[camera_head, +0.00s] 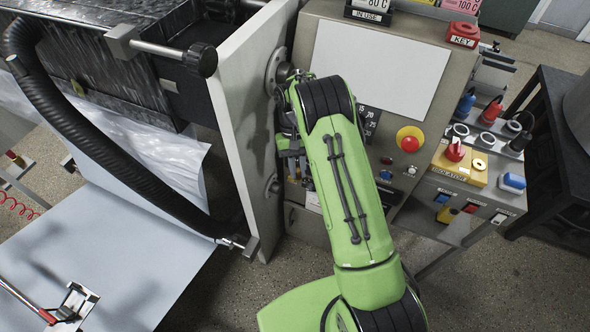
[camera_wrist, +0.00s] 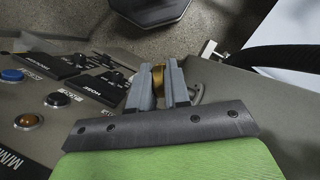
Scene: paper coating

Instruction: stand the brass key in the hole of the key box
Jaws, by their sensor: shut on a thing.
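My gripper (camera_wrist: 160,84) is shut on a small brass piece, the brass key (camera_wrist: 158,76), which shows between its two grey fingers in the wrist view. Most of the key is hidden by the fingers. In the head view my gripper (camera_head: 289,145) is mostly behind my green arm, low in front of the console beside the upright grey panel. The key itself cannot be made out there. The red key box (camera_head: 463,34), with a KEY label under it, sits at the top right of the console, well away from my gripper. Its hole is too small to make out.
The tall grey side panel (camera_head: 245,120) stands close on the gripper's left. Console knobs and a blue button (camera_wrist: 12,75) lie left in the wrist view. A red mushroom button (camera_head: 410,143) and a yellow isolator box (camera_head: 460,163) stand right of my arm. A black hose (camera_head: 90,150) hangs left.

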